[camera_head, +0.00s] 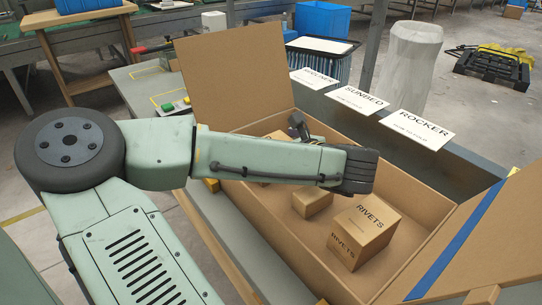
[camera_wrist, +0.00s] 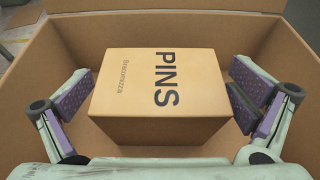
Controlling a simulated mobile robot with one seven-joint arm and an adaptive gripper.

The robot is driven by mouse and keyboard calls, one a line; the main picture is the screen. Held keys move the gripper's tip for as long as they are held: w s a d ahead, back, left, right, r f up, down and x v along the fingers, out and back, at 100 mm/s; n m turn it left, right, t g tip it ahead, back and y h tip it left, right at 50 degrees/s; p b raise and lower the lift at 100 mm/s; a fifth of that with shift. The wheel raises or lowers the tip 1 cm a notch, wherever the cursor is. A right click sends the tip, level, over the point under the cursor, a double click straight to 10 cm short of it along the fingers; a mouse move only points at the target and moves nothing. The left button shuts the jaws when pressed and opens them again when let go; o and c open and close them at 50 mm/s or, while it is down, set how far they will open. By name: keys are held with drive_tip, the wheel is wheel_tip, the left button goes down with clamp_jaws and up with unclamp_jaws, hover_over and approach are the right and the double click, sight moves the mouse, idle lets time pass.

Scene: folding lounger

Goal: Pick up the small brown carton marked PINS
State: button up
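The small brown PINS carton (camera_wrist: 135,108) fills the middle of the wrist view, its lettered top face showing and the print turned sideways. My gripper (camera_wrist: 162,90) is open around it, one purple-padded finger on each side. The pads are close to the carton's sides; I cannot tell whether they touch. In the head view my arm reaches over the large open cardboard box (camera_head: 290,235) and hides much of its inside.
A RIVETS carton (camera_head: 365,228) stands in the box to the right of my arm. The box flaps are raised at the back left and lower right. White labels RECLINER, SUNBED (camera_head: 357,99) and ROCKER (camera_head: 416,128) lie on the surface behind the box.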

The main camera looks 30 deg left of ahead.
drive_tip(key=c, duration=1.4)
